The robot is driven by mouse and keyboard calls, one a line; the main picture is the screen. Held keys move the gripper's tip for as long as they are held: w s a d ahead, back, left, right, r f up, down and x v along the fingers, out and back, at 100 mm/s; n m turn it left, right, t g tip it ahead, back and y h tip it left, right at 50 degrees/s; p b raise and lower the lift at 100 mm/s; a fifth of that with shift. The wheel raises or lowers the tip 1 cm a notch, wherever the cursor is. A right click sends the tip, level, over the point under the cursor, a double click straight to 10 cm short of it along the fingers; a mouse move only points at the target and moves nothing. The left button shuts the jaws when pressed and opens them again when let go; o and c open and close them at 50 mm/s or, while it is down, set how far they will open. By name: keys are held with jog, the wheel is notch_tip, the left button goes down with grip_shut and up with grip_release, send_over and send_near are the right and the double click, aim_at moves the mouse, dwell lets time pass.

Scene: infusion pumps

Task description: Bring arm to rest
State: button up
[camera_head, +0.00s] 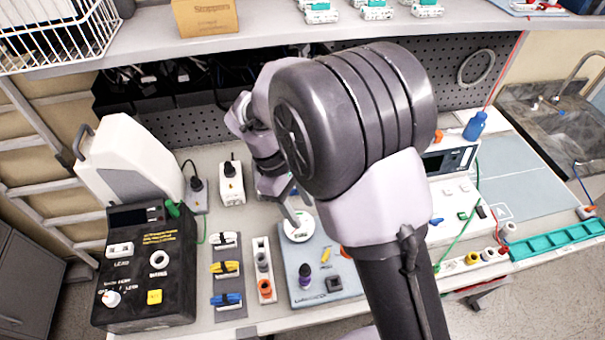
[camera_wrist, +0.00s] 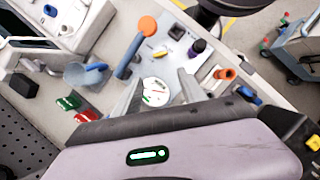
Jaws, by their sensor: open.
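My arm crosses the middle of the head view and hides part of the bench behind it. My gripper (camera_head: 287,208) points down over the light blue-grey board (camera_head: 318,297). In the wrist view my gripper (camera_wrist: 160,86) has its two fingers spread apart, with nothing held between them. A white round disc (camera_head: 298,229) lies on the board by the fingertips. In the wrist view the disc (camera_wrist: 155,95) shows between and beyond the fingers. I cannot tell whether a finger touches it.
A black device box (camera_head: 150,265) stands at the left. Beside it are a rack with yellow and blue clips (camera_head: 226,270) and a narrow strip of caps (camera_head: 264,270). A white device (camera_head: 455,190) and a teal tray (camera_head: 557,240) are at the right. A shelf (camera_head: 280,28) spans the back.

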jog(key=s+d+r+m+t+y+b, duration=0.35)
jog(key=s+d+r+m+b, duration=0.25)
jog(key=d+m+b, duration=0.35)
jog(key=s+d+f+m+t+y+b, duration=0.2)
jog(key=s+d+m+t+b, duration=0.2)
jog(key=s+m, duration=0.4)
jog(key=shift+s+d+b, duration=0.3)
jog(key=shift+s+b, duration=0.05)
jog(key=shift+b, duration=0.15)
